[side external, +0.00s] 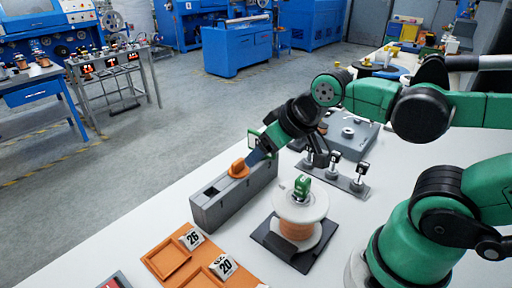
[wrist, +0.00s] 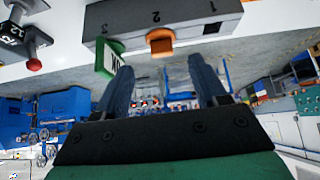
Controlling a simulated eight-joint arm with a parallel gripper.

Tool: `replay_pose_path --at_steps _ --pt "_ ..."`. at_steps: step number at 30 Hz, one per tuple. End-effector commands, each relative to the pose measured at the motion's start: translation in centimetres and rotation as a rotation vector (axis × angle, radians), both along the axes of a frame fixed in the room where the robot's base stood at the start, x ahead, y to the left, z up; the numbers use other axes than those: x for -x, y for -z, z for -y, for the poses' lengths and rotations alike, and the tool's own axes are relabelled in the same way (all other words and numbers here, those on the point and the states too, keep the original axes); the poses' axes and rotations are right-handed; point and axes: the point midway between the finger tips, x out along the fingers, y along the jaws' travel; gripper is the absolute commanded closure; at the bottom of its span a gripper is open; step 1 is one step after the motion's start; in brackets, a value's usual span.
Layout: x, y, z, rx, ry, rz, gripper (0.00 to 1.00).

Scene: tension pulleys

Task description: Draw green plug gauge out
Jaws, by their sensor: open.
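The green plug gauge (wrist: 106,60) stands at slot 3 of a grey block (wrist: 182,17) in the wrist view; its lower part is hidden in the block. In the side view its green handle (side external: 254,139) shows partly behind my gripper (side external: 259,157). An orange plug gauge (wrist: 160,42) sits in slot 2, and slot 1 looks empty. My gripper (wrist: 160,64) is open and empty, with its blue fingers apart. The left fingertip in the wrist view is close to the green gauge; I cannot tell whether they touch. The orange gauge (side external: 238,168) lies nearer the camera in the side view.
A spool (side external: 300,218) with a green-topped item stands on a dark plate beside the block. A grey stand with several small posts (side external: 333,178) is behind it. Orange trays (side external: 166,262) with number tags 26 and 20 lie at the front. White table is clear left of the block.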

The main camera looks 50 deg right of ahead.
Motion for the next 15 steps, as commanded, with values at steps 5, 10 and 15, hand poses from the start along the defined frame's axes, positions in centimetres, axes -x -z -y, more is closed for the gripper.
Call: replay_pose_path --at_steps 5,10,15 --pt "0.0 0.0 0.0 0.0 0.0 -0.002 0.35" --pt "0.0 -0.1 0.0 0.0 0.0 -0.003 0.34" --pt "0.0 -2.3 0.0 0.0 0.0 -0.004 0.34"
